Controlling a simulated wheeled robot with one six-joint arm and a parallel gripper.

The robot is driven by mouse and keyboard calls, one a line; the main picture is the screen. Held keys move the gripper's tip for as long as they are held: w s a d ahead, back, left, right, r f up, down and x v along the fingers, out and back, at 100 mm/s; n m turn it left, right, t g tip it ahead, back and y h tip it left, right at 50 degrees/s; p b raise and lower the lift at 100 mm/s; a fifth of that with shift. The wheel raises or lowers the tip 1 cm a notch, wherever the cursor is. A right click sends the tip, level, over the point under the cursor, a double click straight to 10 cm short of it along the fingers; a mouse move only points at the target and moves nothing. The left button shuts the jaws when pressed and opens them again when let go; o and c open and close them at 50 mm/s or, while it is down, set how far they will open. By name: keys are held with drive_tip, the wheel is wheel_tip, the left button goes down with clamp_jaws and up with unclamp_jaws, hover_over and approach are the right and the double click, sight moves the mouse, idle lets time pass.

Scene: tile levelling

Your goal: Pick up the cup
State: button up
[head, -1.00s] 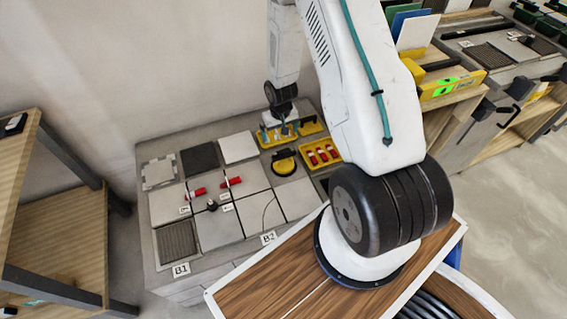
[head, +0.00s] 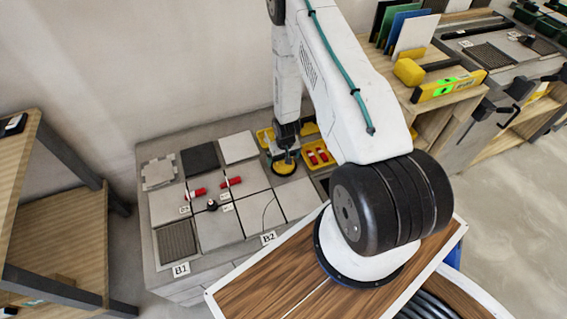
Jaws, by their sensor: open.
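The cup looks like the round yellow-and-black suction cup (head: 283,170) on the grey tile bench (head: 150,250), right of the tiles. My gripper (head: 285,157) points down right over the cup and hides its upper part. The jaws are open. They are small here, so I cannot tell whether they touch the cup or surround its handle.
A yellow tray with red pieces (head: 320,158) lies close on the right. Another yellow tray (head: 265,137) is partly hidden behind my gripper. Red clips (head: 198,193) and a small black knob (head: 212,205) stand on the tiles. A wooden shelf (head: 60,220) is at left.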

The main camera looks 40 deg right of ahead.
drive_tip(key=c, duration=0.7)
